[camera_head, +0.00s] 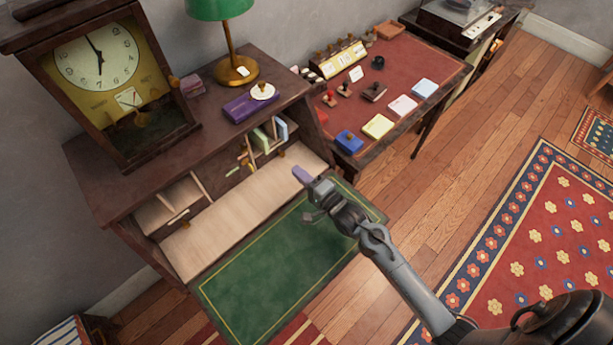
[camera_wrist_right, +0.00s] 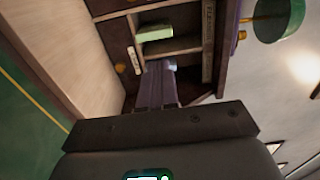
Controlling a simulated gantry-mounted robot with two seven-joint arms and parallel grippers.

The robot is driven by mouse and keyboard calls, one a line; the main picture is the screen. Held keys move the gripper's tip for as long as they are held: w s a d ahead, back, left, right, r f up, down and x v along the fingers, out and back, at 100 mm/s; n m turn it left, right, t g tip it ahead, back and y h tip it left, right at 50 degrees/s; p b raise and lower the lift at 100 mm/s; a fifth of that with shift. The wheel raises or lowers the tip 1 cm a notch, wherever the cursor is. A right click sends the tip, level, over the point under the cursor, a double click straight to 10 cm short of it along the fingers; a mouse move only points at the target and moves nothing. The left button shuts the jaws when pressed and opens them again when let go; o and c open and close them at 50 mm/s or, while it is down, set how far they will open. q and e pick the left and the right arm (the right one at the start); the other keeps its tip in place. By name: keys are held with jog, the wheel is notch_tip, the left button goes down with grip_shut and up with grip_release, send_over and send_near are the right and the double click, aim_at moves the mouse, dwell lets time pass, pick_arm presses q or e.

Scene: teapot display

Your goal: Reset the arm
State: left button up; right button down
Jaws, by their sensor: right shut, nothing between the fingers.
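My right gripper (camera_head: 301,174) reaches in from the lower right in the head view. Its purple fingers are together and empty. It hangs over the green writing surface (camera_head: 275,265) of the open desk, near the right end of the pale wooden strip (camera_head: 235,225). In the right wrist view the fingers (camera_wrist_right: 156,82) point toward the desk's compartments (camera_wrist_right: 180,45). Whether they touch anything there is hard to tell, but in the head view they look apart from the desk. My left gripper is not in view.
A clock (camera_head: 100,75), a green lamp (camera_head: 237,70) and a purple box (camera_head: 250,106) stand on the desk top. A red-topped table (camera_head: 400,65) with stamps and coloured pads stands behind right. Open floor (camera_head: 430,190) and a patterned rug (camera_head: 530,235) lie to the right.

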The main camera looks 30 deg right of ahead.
jog(key=shift+g, duration=0.5)
jog(key=s+f, duration=0.2)
jog(key=s, duration=0.1)
jog(key=s+f, duration=0.1)
jog(key=s, duration=0.1)
jog(key=shift+s+a, duration=0.15)
jog(key=shift+s, duration=0.05)
jog(key=s+a+r+n+g+h, duration=0.1)
jog(key=s+a+n+g+h, duration=0.15)
jog(key=s+n+g, duration=1.45)
jog(key=s+r+t+p, duration=0.2)
jog(key=r+p, duration=1.5)
jog(key=s+r+n+t+p, duration=0.1)
jog(key=s+r+p, duration=0.2)
jog(key=r+p, duration=1.4)
jog(key=shift+s+r+t+p, duration=0.2)
jog(key=shift+r+t+p, duration=0.2)
jog(key=shift+r, duration=0.1)
jog(key=shift+d+h, duration=0.1)
jog(key=shift+h, duration=0.15)
